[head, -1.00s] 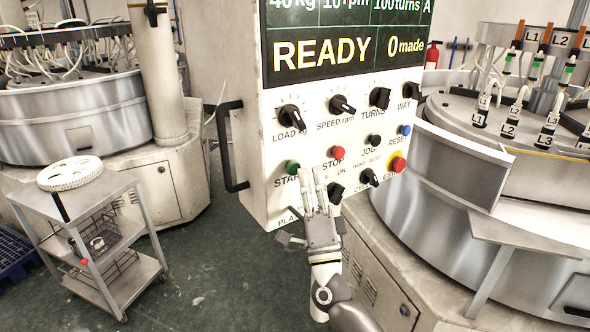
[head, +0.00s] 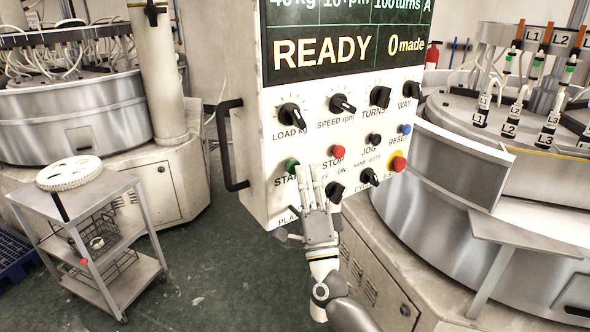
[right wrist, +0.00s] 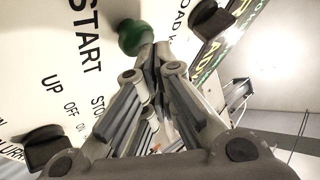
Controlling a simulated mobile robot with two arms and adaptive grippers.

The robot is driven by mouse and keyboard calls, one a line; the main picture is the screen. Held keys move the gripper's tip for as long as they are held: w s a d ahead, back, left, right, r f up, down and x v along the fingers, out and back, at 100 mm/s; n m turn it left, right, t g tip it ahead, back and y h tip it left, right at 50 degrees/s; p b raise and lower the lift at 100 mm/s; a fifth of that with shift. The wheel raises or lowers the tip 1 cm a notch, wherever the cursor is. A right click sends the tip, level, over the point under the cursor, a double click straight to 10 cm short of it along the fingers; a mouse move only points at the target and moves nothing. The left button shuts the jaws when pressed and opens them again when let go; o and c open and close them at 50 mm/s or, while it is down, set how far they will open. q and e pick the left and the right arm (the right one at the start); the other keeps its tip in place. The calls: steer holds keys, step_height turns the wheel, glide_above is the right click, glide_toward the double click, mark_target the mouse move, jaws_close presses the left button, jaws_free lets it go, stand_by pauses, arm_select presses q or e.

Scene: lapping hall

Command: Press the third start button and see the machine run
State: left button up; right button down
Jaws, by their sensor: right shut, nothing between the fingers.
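The control panel (head: 257,195) stands in front of me, its display (head: 345,48) reading READY and 0 made. Its green START button (head: 292,166) is at the left of the button row. It also shows in the right wrist view (right wrist: 133,38), standing out from the panel. My right gripper (head: 307,169) is shut and empty, fingers pointing up at the panel just right of the green button. In the right wrist view the fingertips (right wrist: 155,50) are very close to the button; I cannot tell whether they touch it. My left gripper is not in view.
The red STOP button (head: 338,151) is just right of my fingers, with the red emergency knob (head: 398,164) farther right. A black handle (head: 226,145) sticks out on the panel's left. A lapping machine (head: 440,200) stands behind; a trolley (head: 105,230) stands left.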

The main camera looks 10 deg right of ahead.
steer(key=shift+w+a, duration=0.15)
steer(key=shift+w, duration=0.25)
stand_by(0.7)
steer(key=shift+s, duration=0.15)
steer(key=shift+s+d, duration=0.3)
steer(key=shift+s, duration=0.4)
steer(key=s, duration=0.1)
steer(key=s+d+p, duration=0.1)
steer(key=s, duration=0.2)
steer(key=shift+s+d+p, duration=0.3)
steer(key=shift+s+d, duration=0.05)
steer(key=shift+d, duration=0.05)
stand_by(1.3)
